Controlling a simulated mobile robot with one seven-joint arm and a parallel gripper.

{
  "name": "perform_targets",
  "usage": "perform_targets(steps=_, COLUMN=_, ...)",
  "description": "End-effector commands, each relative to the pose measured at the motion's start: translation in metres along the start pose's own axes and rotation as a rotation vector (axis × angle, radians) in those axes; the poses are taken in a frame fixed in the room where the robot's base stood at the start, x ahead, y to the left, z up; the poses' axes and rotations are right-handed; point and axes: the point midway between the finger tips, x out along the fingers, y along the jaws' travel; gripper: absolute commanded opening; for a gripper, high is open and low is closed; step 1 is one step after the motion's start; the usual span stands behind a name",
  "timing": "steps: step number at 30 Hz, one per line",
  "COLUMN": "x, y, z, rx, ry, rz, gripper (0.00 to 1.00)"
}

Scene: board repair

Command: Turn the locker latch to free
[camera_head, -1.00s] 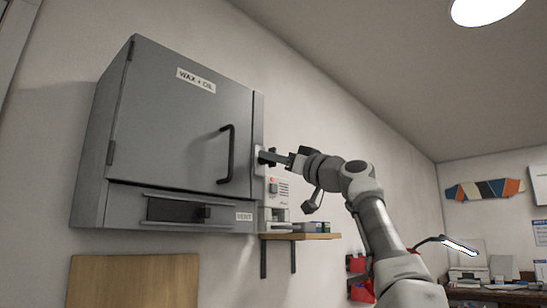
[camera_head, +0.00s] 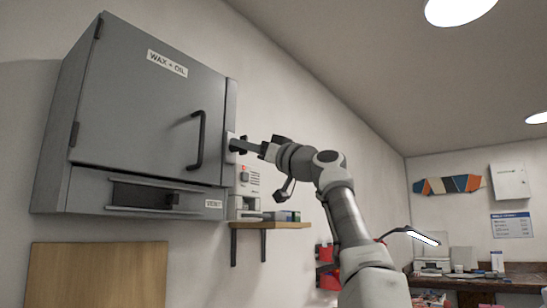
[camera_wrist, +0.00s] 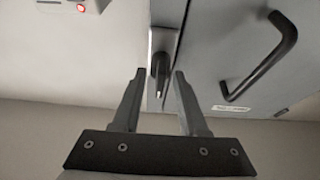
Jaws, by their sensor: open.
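The grey locker (camera_head: 130,120), labelled "WAX + OIL", is mounted on the wall at the left in the head view, its door shut. Its latch (camera_wrist: 160,66) is a dark knob on a pale plate at the door's edge in the wrist view. My gripper (camera_wrist: 158,82) is open, with its two fingers apart on either side of the latch; I cannot tell whether they touch it. In the head view my gripper (camera_head: 240,147) reaches the locker's right edge and hides most of the latch.
The black door handle (camera_head: 197,141) stands out left of the latch; it also shows in the wrist view (camera_wrist: 262,62). A device with a red light (camera_wrist: 81,8) is on the wall beside the locker. A small wooden shelf (camera_head: 272,226) sits below. A vent (camera_head: 140,195) is under the door.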

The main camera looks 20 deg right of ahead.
Motion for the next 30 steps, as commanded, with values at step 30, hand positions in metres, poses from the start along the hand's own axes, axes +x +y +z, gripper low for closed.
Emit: perform_targets(steps=30, x=-0.16, y=0.001, z=0.003, rx=-0.002, ry=0.001, rz=0.002, gripper=0.42)
